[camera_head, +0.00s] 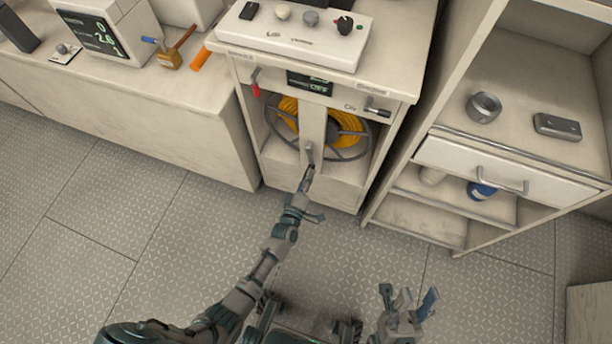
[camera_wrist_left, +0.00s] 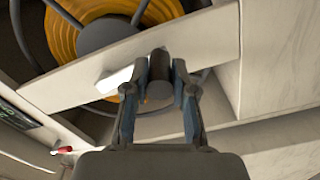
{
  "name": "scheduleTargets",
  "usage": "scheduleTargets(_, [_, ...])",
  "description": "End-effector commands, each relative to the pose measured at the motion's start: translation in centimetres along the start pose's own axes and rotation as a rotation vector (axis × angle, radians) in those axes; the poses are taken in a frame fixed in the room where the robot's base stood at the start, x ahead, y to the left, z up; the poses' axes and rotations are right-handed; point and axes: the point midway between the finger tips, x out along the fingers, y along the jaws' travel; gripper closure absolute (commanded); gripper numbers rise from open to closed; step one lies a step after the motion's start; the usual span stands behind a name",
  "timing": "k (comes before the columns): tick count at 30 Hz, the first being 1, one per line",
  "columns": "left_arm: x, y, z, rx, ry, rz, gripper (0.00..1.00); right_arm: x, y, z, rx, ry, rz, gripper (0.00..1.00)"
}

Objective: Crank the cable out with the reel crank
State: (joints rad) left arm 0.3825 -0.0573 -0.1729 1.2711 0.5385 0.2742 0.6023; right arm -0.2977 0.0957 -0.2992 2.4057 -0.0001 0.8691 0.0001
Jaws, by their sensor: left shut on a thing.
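The cable reel (camera_head: 345,126), wound with orange-yellow cable (camera_head: 292,108), sits in the open bay of the cabinet behind a pale upright bar (camera_head: 313,125). The reel's cable also shows in the left wrist view (camera_wrist_left: 92,14). The crank handle (camera_head: 309,150), a short grey cylinder, sticks out in front of the bar's lower part. My left gripper (camera_head: 309,170) is at this handle. In the left wrist view, its two fingers (camera_wrist_left: 160,88) are closed around the dark handle knob (camera_wrist_left: 158,66). My right gripper (camera_head: 408,302) is open and empty, low over the floor.
Above the reel are a red-tipped lever (camera_head: 255,88), a small display reading OFF (camera_head: 310,83) and a dark handle (camera_head: 377,112). A control box (camera_head: 295,32) stands on top. A shelf unit with a drawer (camera_head: 510,172) is at right. The floor in front is clear.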

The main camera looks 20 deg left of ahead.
Motion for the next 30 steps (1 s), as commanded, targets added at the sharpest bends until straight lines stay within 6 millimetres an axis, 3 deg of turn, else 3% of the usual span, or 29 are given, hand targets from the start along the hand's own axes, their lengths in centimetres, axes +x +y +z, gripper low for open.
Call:
scheduleTargets(11, [0.1,0.3,-0.2,-0.006,0.006,0.005,1.0,0.0,0.0,0.0,0.0,0.0,0.0,0.6])
scheduleTargets(12, [0.1,0.2,-0.2,-0.006,0.006,0.005,0.7,0.0,0.0,0.0,0.0,0.0,0.0,0.6])
scheduleTargets(15, [0.1,0.2,-0.2,-0.005,0.006,0.004,0.49,0.0,0.0,0.0,0.0,0.0,0.0,0.6])
scheduleTargets(25, [-0.2,0.0,-0.1,-0.005,0.003,0.0,0.49,0.1,0.0,-0.2,0.0,0.007,0.003,0.6])
scheduleTargets(30, [-2.7,-0.1,-0.1,-0.005,0.003,-0.001,0.49,0.1,-0.1,-0.2,0.0,0.006,0.001,0.6])
